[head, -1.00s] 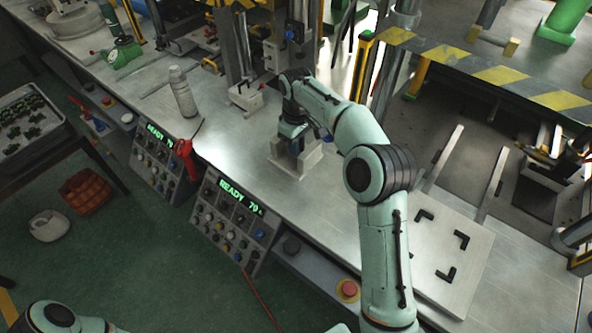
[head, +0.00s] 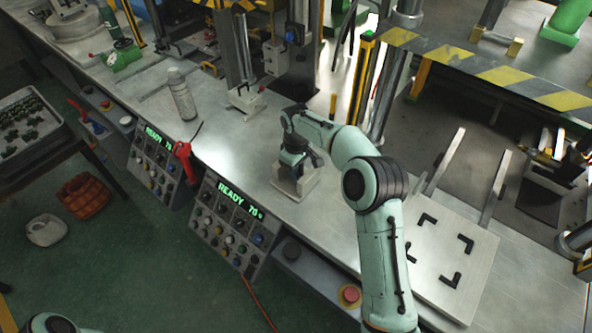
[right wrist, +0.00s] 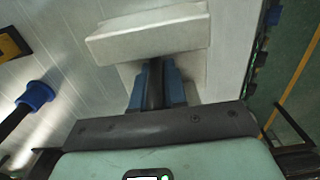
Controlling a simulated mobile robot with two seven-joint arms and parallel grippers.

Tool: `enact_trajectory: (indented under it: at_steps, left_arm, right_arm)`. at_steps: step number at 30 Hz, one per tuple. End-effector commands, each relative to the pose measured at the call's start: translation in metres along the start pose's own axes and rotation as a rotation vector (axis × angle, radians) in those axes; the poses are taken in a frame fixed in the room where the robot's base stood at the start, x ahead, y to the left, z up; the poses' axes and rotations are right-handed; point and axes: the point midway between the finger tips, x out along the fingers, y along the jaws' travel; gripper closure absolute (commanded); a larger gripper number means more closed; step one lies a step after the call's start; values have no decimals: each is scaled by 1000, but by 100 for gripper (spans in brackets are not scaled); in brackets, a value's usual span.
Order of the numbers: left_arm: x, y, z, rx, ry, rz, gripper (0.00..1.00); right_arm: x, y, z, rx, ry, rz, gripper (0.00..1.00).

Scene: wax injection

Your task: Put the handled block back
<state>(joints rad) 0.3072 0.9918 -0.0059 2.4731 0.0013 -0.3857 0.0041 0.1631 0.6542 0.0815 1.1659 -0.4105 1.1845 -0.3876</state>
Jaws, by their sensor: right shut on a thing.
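The handled block (head: 309,184) is a pale grey block near the front edge of the metal bench, left of my right forearm. My right gripper (head: 293,167) points down onto it and is shut on its handle. In the right wrist view, the blue fingers (right wrist: 155,88) close around the dark upright handle, with the pale block (right wrist: 150,40) beyond them. I cannot tell whether the block touches the bench or hangs just above it. A pale plate with black corner marks (head: 437,247) lies at the right, bare. My left gripper is out of view.
A white bottle (head: 183,98) stands on the bench at the left. Two control panels (head: 235,222) line the bench's front, with a red button (head: 349,296) nearby. Bench surface between block and bottle is clear.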

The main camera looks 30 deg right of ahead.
Motion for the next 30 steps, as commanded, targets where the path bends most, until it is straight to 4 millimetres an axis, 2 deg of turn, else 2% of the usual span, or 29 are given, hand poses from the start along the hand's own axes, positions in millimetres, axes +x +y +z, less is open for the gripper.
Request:
enact_trajectory:
  at_steps: [10,11,12,13,23,26,30]
  left_arm:
    - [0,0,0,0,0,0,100]
    - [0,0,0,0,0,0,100]
    - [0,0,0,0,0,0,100]
    - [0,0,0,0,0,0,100]
    - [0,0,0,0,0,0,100]
    - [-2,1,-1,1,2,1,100]
    - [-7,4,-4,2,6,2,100]
  right_arm:
    - [2,0,-1,0,3,2,100]
    - [4,0,0,0,-1,0,78]
    - [4,0,0,0,-1,0,65]
    - [4,0,0,0,-1,0,60]
    - [1,0,0,0,1,0,60]
    - [-9,0,-1,1,3,2,60]
    - [-36,0,-2,0,5,2,60]
